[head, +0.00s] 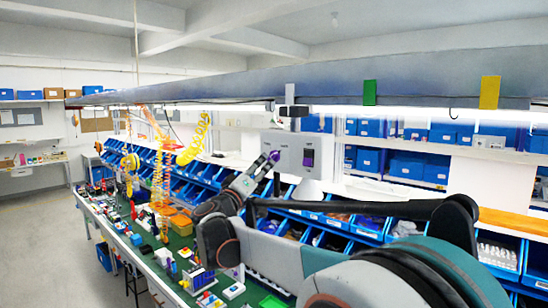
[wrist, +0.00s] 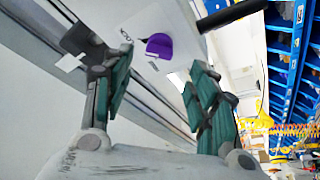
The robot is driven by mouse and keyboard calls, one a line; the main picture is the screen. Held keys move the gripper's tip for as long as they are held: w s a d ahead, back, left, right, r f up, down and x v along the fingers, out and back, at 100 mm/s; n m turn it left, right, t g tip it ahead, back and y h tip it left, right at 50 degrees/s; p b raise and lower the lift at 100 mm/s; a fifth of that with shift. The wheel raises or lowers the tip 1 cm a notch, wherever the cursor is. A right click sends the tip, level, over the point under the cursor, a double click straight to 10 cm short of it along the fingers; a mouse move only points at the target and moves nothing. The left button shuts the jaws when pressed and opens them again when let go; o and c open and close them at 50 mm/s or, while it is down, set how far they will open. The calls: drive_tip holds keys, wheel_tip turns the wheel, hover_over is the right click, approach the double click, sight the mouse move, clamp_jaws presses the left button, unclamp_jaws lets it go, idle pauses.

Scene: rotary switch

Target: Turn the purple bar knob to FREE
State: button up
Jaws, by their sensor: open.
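The purple bar knob (wrist: 159,46) is on the face of a light grey panel (head: 292,146). In the wrist view it shows between and beyond my fingertips, with small printed labels beside it that I cannot read. In the head view a bit of purple (head: 274,157) shows at the gripper's tip, and the gripper partly hides it. My gripper (wrist: 160,68) is open, with its two green-padded fingers either side of the knob in the picture. I see no contact with the knob. In the head view my gripper (head: 265,163) is at the left part of the panel.
A dark switch (head: 308,157) is on the panel's right part. Blue bins (head: 180,180) line the back of the green workbench (head: 180,243), which is crowded with small parts. A yellow coiled hose (head: 196,140) hangs to the left. A dark bar (wrist: 230,15) shows near the knob.

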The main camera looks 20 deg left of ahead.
sight(269, 160)
drive_tip(key=p+x, duration=0.1)
drive_tip(key=x, duration=0.5)
drive_tip(key=shift+w+d+p, duration=0.1)
drive_tip(key=shift+w+p, duration=0.2)
drive_tip(key=c, duration=1.1)
